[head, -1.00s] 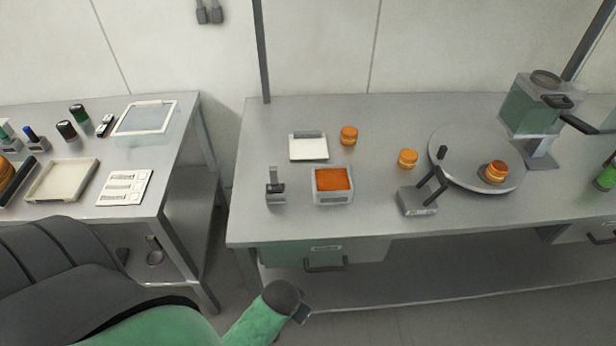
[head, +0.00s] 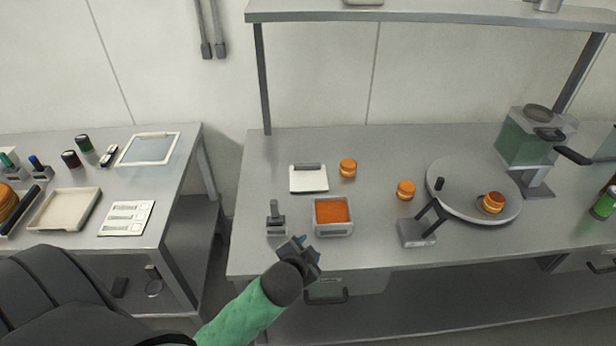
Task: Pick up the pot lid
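I cannot make out a clear pot lid in the head view. A round grey disc (head: 470,206) lies on the right half of the bench; a small black knob (head: 439,183) stands near its left edge and an orange-brown filled round (head: 492,203) sits on it. Whether this disc is a lid, I cannot tell. My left gripper (head: 306,245) is over the bench's front edge, just below the tray of orange filling, well left of the disc. It looks empty; its finger opening is too small to judge. My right gripper is not in view.
A tray of orange filling (head: 332,231), a grey press (head: 277,221), a white pad (head: 309,180), a black-armed stand (head: 417,232) and a dispenser (head: 527,143) stand on the bench. A shelf (head: 430,13) crosses above. A side table (head: 165,214) is at left, beyond a gap.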

